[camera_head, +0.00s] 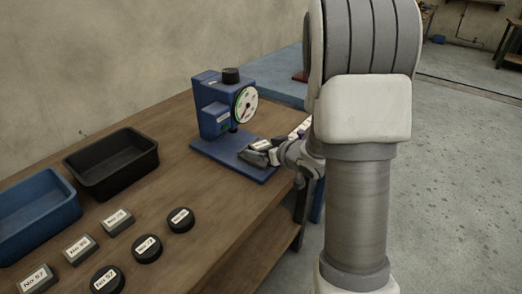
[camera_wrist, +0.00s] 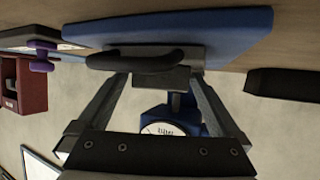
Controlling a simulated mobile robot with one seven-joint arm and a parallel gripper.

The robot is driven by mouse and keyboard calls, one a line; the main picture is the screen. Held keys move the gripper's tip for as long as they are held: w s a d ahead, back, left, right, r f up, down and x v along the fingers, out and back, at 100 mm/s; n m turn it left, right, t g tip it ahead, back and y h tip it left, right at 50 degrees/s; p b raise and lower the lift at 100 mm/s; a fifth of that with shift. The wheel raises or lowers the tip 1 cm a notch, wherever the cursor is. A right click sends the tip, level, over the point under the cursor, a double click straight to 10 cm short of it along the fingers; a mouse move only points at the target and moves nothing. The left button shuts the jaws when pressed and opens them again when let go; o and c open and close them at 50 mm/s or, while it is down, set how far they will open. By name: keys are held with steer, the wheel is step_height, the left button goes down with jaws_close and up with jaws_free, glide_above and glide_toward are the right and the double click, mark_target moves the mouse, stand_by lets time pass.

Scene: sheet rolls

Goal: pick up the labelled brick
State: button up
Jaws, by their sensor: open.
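A grey brick with a white label (camera_head: 260,144) is at the front of the blue base plate (camera_head: 212,150) of a dial gauge in the head view. My gripper (camera_head: 254,155) reaches in from the right, low over that plate, its fingers beside the brick. In the wrist view, my gripper (camera_wrist: 160,80) has its two fingers spread apart. A grey block (camera_wrist: 168,76), seemingly the brick, shows between the fingertips, against the blue plate (camera_wrist: 225,30).
The blue dial gauge (camera_head: 212,108) stands right behind the brick. Several grey labelled bricks (camera_head: 78,246) and black labelled discs (camera_head: 147,247) lie at the table's front. A black bin (camera_head: 112,178) and a blue bin (camera_head: 35,235) stand left. Bare wood (camera_head: 190,180) lies between.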

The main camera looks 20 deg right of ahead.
steer(key=c, duration=1.5)
steer(key=shift+r, duration=0.15)
